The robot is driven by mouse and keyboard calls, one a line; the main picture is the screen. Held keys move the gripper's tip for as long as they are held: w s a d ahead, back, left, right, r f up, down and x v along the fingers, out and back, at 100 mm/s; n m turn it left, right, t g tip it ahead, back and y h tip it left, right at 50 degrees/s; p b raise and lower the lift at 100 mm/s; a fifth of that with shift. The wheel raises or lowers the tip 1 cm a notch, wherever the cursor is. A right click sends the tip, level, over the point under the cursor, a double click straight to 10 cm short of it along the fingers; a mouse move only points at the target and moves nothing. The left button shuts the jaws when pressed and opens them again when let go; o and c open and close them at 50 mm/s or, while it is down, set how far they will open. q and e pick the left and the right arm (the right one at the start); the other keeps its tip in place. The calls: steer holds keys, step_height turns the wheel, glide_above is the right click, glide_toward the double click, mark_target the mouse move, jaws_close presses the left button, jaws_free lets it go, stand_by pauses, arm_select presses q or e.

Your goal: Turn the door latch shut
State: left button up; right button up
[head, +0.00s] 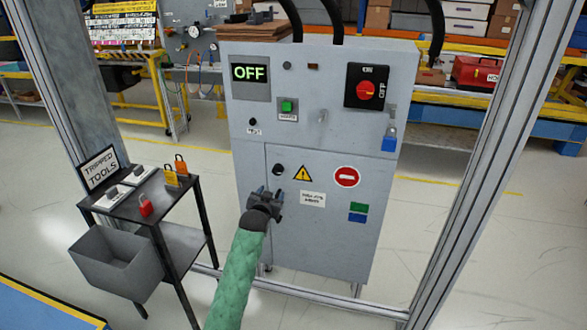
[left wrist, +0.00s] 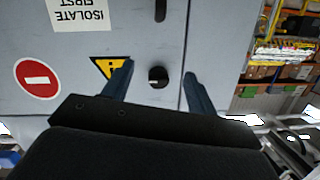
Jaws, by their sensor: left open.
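The door latch is a round black knob (head: 277,169) near the upper left corner of the grey cabinet door (head: 320,245). In the left wrist view, which looks upside down, the latch (left wrist: 158,77) carries a small pale mark. My left gripper (head: 266,191) is in front of the door, just below and left of the latch in the head view. In the left wrist view my open gripper's fingers (left wrist: 158,70) appear on either side of the latch, with gaps on both sides. Contact is not visible. My right gripper is not in view.
The cabinet's upper panel has an OFF display (head: 251,72), a red rotary switch (head: 367,90) and a blue padlock (head: 389,140). A small tool cart (head: 175,205) stands at left. Metal frame posts (head: 480,170) flank the cabinet. A dark elongated part (left wrist: 160,10) is on the door.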

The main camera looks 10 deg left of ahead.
arm_select(q)
steer(key=t, duration=0.2)
glide_toward(277, 171)
steer(key=shift+m, duration=0.4)
steer(key=w+p, duration=0.1)
steer(key=w, duration=0.6)
steer(key=shift+w, duration=0.3)
steer(key=shift+w+f+p, duration=0.15)
steer(key=shift+w+p, duration=0.2)
steer(key=shift+w, duration=0.2)
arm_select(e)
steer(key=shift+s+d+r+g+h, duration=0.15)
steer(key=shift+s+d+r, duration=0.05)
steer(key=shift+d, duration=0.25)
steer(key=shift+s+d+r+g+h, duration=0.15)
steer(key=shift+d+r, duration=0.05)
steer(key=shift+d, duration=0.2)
arm_select(q)
steer(key=shift+c, duration=0.5)
steer(key=c, duration=0.7)
steer(key=shift+c, duration=1)
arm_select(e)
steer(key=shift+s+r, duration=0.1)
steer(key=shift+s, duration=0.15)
